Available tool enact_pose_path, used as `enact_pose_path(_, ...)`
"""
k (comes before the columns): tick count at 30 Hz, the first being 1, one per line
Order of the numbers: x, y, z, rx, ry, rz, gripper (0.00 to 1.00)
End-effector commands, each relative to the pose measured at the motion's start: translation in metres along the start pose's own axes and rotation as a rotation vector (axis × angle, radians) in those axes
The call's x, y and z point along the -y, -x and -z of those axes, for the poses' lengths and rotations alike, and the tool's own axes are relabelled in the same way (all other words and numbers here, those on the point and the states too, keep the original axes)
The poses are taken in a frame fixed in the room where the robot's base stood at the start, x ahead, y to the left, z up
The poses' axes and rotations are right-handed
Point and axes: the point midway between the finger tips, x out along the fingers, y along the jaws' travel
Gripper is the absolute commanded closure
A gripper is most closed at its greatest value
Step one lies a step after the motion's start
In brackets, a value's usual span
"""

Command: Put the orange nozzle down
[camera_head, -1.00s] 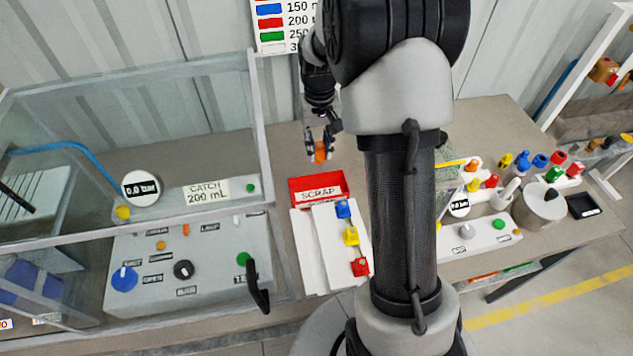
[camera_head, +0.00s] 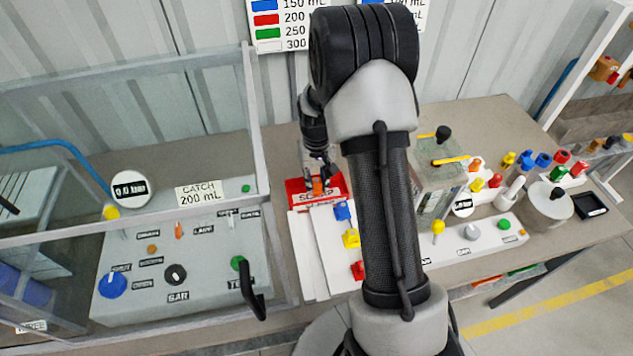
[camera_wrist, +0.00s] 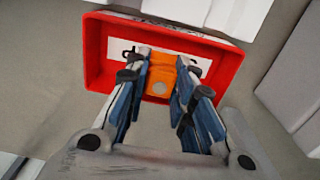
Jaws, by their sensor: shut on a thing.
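The orange nozzle (camera_wrist: 160,78) is between the fingers of my gripper (camera_wrist: 158,92) in the wrist view. The fingers are shut on it from both sides. In the head view my gripper (camera_head: 318,184) and the orange nozzle (camera_head: 318,188) are over the red SCRAP tray (camera_head: 334,184). The tray's red rim (camera_wrist: 92,50) frames the nozzle in the wrist view, with a white label partly hidden behind it. I cannot tell whether the nozzle touches the tray's floor.
A white board with blue (camera_head: 342,211), yellow (camera_head: 351,239) and red (camera_head: 357,270) nozzles lies in front of the tray. A clear-walled test enclosure (camera_head: 255,150) stands to the left. Several coloured nozzles (camera_head: 525,158) stand at the right. Bare bench (camera_head: 280,150) shows behind the tray.

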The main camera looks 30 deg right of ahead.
Motion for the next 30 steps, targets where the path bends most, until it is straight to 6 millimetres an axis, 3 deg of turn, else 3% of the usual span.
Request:
enact_pose_path(7,0.0,-0.003,0.0,0.0,0.0,0.0,1.0)
enact_pose_path(8,0.0,-0.002,0.0,0.0,0.0,0.0,0.75)
enact_pose_path(16,0.0,-0.002,0.0,0.0,0.0,0.0,0.57)
enact_pose_path(25,0.0,-0.001,0.0,0.0,0.0,0.0,0.57)
enact_pose_path(30,0.0,0.015,0.001,-0.002,0.0,0.0,0.57)
